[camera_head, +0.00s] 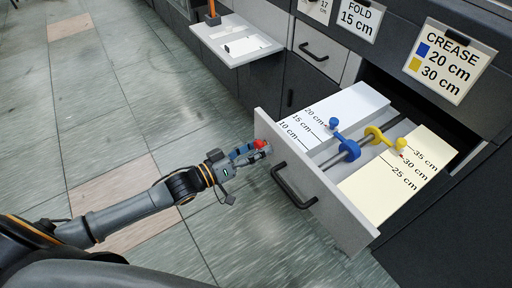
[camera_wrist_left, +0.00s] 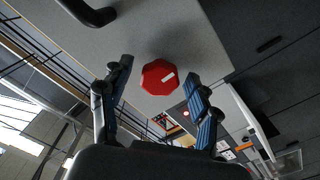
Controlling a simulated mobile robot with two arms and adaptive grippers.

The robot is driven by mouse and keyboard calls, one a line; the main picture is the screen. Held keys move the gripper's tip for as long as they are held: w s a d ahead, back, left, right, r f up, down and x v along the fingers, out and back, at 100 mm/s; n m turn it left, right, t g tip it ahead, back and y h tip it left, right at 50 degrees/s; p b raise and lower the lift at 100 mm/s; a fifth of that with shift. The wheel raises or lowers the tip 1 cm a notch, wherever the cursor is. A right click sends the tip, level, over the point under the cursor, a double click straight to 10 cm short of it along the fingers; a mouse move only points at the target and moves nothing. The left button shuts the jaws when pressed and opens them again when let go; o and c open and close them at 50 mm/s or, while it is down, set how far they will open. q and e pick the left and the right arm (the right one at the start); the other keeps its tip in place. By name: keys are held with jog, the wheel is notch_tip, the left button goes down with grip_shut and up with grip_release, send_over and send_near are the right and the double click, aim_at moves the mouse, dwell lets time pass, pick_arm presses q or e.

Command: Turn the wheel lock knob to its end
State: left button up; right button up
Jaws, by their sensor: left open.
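A red knob (camera_head: 260,144) sits on the grey front panel of an open drawer, near its left end. In the left wrist view the red octagonal knob (camera_wrist_left: 161,77) carries a short white mark tilted up to the right. My left gripper (camera_head: 254,150) is at the drawer front, by the knob. In the left wrist view its two blue-padded fingers (camera_wrist_left: 158,92) are spread on either side of the knob, with gaps visible. Inside the drawer are a blue wheel (camera_head: 345,144) and a yellow wheel (camera_head: 377,136) on a dark shaft. My right gripper is not in view.
A black handle (camera_head: 291,186) sits on the drawer front (camera_head: 325,205), right of the knob. A sign (camera_head: 449,61) above reads CREASE, blue 20 cm, yellow 30 cm. A white shelf (camera_head: 238,42) juts out behind. The floor at left is clear.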

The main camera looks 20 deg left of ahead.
pick_arm(q)
jog(key=c, duration=1.2)
